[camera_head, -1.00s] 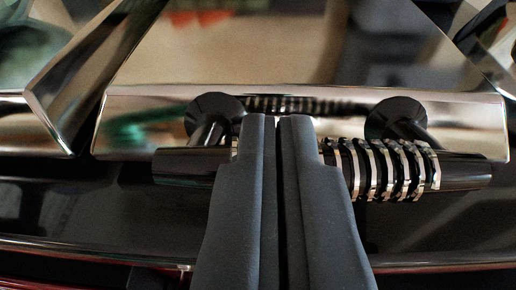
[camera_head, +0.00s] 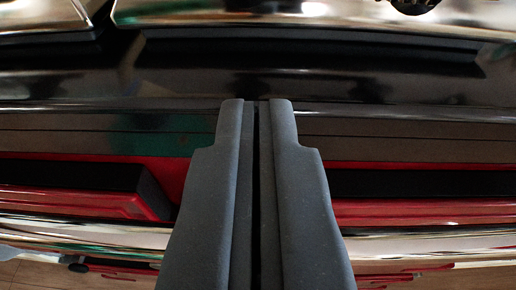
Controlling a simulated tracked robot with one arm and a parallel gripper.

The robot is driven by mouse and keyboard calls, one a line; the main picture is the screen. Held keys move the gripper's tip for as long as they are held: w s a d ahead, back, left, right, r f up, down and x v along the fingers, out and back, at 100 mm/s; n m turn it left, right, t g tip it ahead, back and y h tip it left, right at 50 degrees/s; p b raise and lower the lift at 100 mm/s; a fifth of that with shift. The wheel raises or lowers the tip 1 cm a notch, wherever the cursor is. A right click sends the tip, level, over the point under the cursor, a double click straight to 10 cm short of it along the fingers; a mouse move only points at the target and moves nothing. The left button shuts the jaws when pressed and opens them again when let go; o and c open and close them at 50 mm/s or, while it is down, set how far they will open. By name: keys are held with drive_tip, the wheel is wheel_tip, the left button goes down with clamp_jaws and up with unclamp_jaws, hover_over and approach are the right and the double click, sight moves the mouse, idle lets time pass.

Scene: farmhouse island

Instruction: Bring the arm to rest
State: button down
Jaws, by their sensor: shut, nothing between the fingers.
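My gripper (camera_head: 257,104) is in the lower middle of the view, its two dark grey fingers side by side and shut. Nothing shows between them. The fingertips lie in front of a glossy black surface with red panels below it. I cannot tell how far the tips are from that surface.
A shiny metal edge (camera_head: 310,10) with a dark knob-like part (camera_head: 414,4) runs along the top. Red panels (camera_head: 400,211) with dark recesses lie left and right of my fingers. A chrome bar (camera_head: 440,244) crosses below them, and wooden floor (camera_head: 480,278) shows at the bottom right.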

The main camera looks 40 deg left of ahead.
drive_tip(key=s+a+r, duration=0.1)
drive_tip(key=s+r, duration=0.2)
drive_tip(key=r, duration=0.4)
drive_tip(key=s+a+r, duration=0.2)
drive_tip(key=s+r, duration=0.1)
drive_tip(key=r, duration=0.3)
drive_tip(key=s+a+r+m+t+h, duration=0.15)
drive_tip(key=s+r+m+h, duration=0.3)
drive_tip(key=s+r, duration=0.45)
drive_tip(key=s+a+r+m+t+h, duration=0.1)
drive_tip(key=s+r+m+t+h, duration=0.15)
drive_tip(key=s+r+h, duration=0.6)
wheel_tip(320, 180, up, 13)
drive_tip(key=s+y+p, duration=0.2)
drive_tip(key=y+p, duration=0.1)
drive_tip(key=p, duration=1.2)
drive_tip(key=shift+s+m, duration=0.2)
drive_tip(key=shift+m, duration=0.2)
